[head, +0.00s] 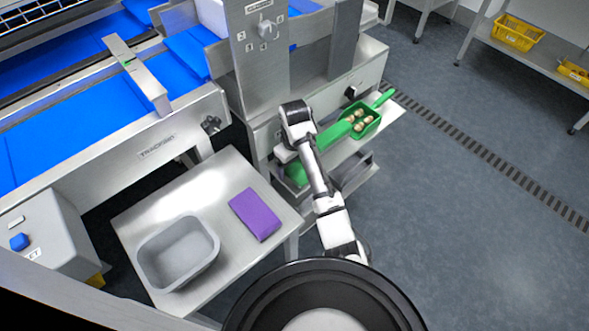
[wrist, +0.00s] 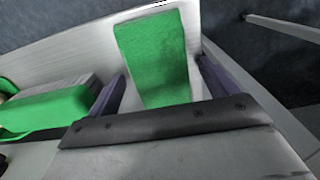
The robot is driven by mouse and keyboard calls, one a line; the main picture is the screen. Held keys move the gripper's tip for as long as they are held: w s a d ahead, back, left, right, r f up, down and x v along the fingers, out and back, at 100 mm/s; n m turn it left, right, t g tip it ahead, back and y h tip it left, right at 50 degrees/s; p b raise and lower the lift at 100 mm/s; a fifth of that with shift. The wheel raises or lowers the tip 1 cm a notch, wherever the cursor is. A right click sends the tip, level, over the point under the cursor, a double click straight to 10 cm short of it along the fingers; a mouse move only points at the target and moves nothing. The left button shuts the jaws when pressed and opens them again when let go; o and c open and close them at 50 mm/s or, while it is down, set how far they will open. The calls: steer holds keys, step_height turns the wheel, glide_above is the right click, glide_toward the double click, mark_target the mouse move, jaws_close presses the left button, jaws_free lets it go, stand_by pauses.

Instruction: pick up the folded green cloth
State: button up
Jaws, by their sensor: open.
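The folded green cloth (wrist: 153,55) lies flat near the end of a pale metal shelf in the wrist view. In the head view it shows as a green patch (head: 296,174), partly hidden by my arm. My gripper (wrist: 160,86) is open over the near part of the cloth, one finger on each side. The fingers look apart from the cloth's edges; I cannot tell how high they are above the shelf. In the head view my gripper (head: 284,156) is mostly hidden by my wrist.
A purple cloth (head: 255,214) and a grey bin (head: 150,268) are on the side table (head: 213,185). A machine post (head: 258,65) stands behind my arm.

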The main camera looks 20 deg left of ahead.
steer(key=c, duration=1.1)
steer(key=shift+o, duration=0.2)
steer(key=shift+r, duration=0.1)
step_height(320, 180, up, 20)
steer(key=p, duration=0.8)
